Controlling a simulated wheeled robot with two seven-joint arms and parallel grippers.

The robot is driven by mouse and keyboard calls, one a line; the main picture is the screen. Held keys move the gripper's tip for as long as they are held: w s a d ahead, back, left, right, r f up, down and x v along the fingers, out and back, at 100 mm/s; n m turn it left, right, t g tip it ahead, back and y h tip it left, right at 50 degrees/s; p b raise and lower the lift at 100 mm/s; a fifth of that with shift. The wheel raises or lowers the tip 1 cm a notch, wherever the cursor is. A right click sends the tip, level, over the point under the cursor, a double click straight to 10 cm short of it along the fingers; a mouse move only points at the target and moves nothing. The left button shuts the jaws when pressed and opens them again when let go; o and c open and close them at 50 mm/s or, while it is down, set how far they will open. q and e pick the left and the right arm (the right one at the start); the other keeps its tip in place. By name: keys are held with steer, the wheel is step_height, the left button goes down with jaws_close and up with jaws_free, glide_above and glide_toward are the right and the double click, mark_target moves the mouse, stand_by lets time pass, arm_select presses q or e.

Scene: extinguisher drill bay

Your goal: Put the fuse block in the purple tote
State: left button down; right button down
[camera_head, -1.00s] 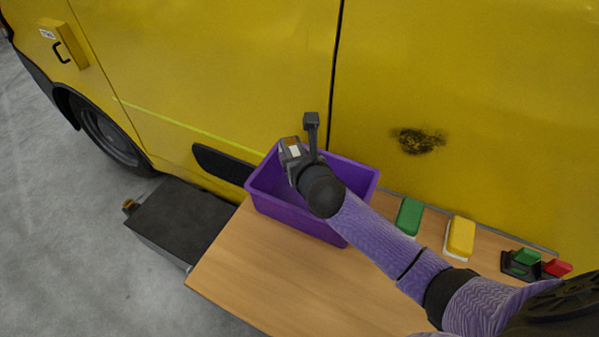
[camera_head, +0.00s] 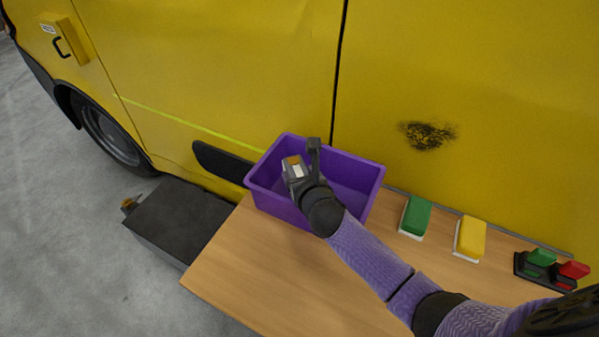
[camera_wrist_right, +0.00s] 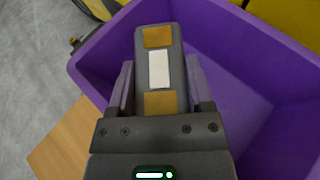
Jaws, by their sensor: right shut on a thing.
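The purple tote (camera_head: 362,213) stands on the wooden table near its far left part, against the yellow van. My right gripper (camera_head: 296,170) is over the tote's left part, shut on the fuse block. In the right wrist view the fuse block (camera_wrist_right: 158,70) is a grey block with two orange-brown patches and a white label, held between the fingers (camera_wrist_right: 158,90). The tote's inside (camera_wrist_right: 235,110) shows below and around it. I cannot tell whether the block touches the tote. My left gripper is not in view.
On the wooden table (camera_head: 270,275), right of the tote, lie a green block (camera_head: 416,215), a yellow block (camera_head: 470,238) and a dark holder with green and red pieces (camera_head: 545,266). A dark box (camera_head: 180,220) stands left of the table. The van (camera_head: 240,70) rises behind.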

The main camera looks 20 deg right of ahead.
jaws_free()
steer(key=shift+r, duration=0.25)
steer(key=shift+r+p, duration=0.55)
steer(key=shift+r, duration=0.05)
steer(key=p+v, duration=0.3)
steer(key=v, duration=0.8)
steer(key=shift+s, duration=0.5)
steer(key=shift+f, duration=0.1)
